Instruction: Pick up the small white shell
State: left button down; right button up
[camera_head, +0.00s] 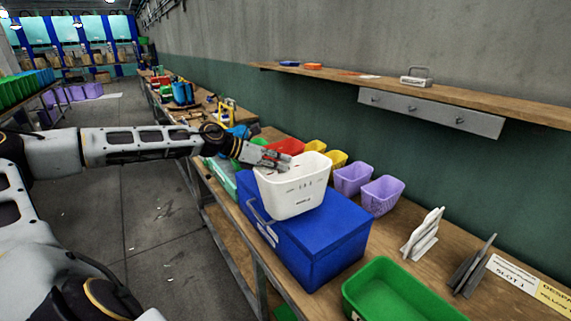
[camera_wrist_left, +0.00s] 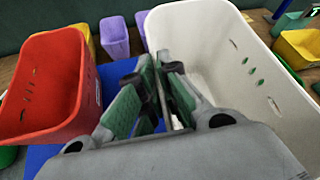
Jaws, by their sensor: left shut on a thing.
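The small white shell (camera_head: 296,190) is an open, basket-like bin with slots in its walls. In the head view it sits upright over the lid of the blue box (camera_head: 318,249); whether it touches the lid is unclear. My left gripper (camera_head: 279,162) reaches in from the left to its rim. In the left wrist view the fingers (camera_wrist_left: 160,75) are shut on the near-left wall of the white shell (camera_wrist_left: 262,84). The pinched part is mostly hidden by the fingers. My right gripper is not in view.
A red bin (camera_wrist_left: 45,84) stands close left of the fingers in the wrist view. Purple bins (camera_head: 382,195) and yellow bins stand behind the blue box. A green bin (camera_head: 395,290) is in front right. Grey and white plates (camera_head: 424,235) stand on the bench. A shelf (camera_head: 450,92) runs along the wall.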

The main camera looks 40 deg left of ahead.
pick_arm(q)
jog(key=s+a+b, duration=0.3)
jog(key=s+a, duration=0.1)
jog(key=s, duration=0.2)
jog(key=shift+s+a, duration=0.4)
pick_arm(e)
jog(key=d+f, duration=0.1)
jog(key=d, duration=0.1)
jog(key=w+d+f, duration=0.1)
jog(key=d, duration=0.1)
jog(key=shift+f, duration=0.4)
